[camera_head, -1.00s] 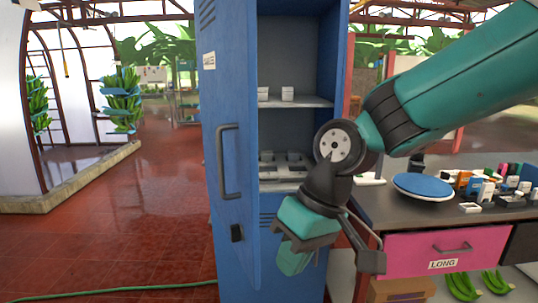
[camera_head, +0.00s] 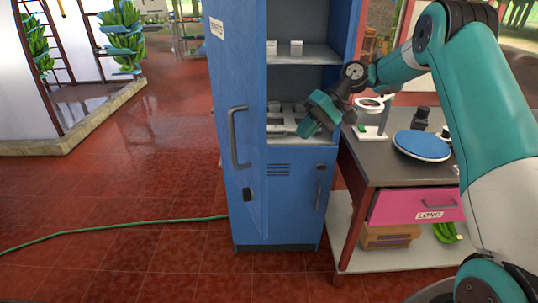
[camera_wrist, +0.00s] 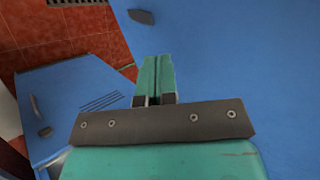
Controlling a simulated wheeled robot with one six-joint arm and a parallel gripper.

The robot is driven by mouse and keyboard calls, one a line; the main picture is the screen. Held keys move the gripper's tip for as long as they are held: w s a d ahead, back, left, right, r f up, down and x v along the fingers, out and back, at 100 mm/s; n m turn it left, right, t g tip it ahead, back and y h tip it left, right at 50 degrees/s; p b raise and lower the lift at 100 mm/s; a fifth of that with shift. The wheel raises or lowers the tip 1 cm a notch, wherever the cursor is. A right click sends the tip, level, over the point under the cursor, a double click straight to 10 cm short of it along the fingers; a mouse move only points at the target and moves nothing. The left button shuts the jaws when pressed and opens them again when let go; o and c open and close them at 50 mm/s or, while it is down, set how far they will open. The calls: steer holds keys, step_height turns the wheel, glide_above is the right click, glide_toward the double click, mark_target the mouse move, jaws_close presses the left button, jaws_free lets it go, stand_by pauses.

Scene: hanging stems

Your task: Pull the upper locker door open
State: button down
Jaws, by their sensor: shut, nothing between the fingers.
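The upper locker door (camera_head: 238,90) is blue and stands swung well open on the left side of the locker, its dark handle (camera_head: 238,137) facing left. The locker's upper compartment (camera_head: 298,20) is exposed. My gripper (camera_head: 304,130) is at the front of the opening, right of the door and apart from its handle. In the wrist view my gripper's green fingers (camera_wrist: 157,75) are together and empty, with a large blue panel (camera_wrist: 240,60) beyond, probably the door's inner face. Whether the fingers touch it cannot be told.
The closed lower door (camera_head: 292,200) has slots and a handle. A bench (camera_head: 380,165) with a blue round plate (camera_head: 422,145) and pink drawer (camera_head: 415,205) stands right. A green hose (camera_head: 110,228) crosses the open floor at left.

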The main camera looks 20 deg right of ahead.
steer(key=a+r+p+x, duration=0.2)
steer(key=p+x, duration=0.1)
steer(key=x, duration=0.8)
steer(key=shift+p, duration=0.35)
steer(key=shift+s+f, duration=0.1)
steer(key=shift+a, duration=0.15)
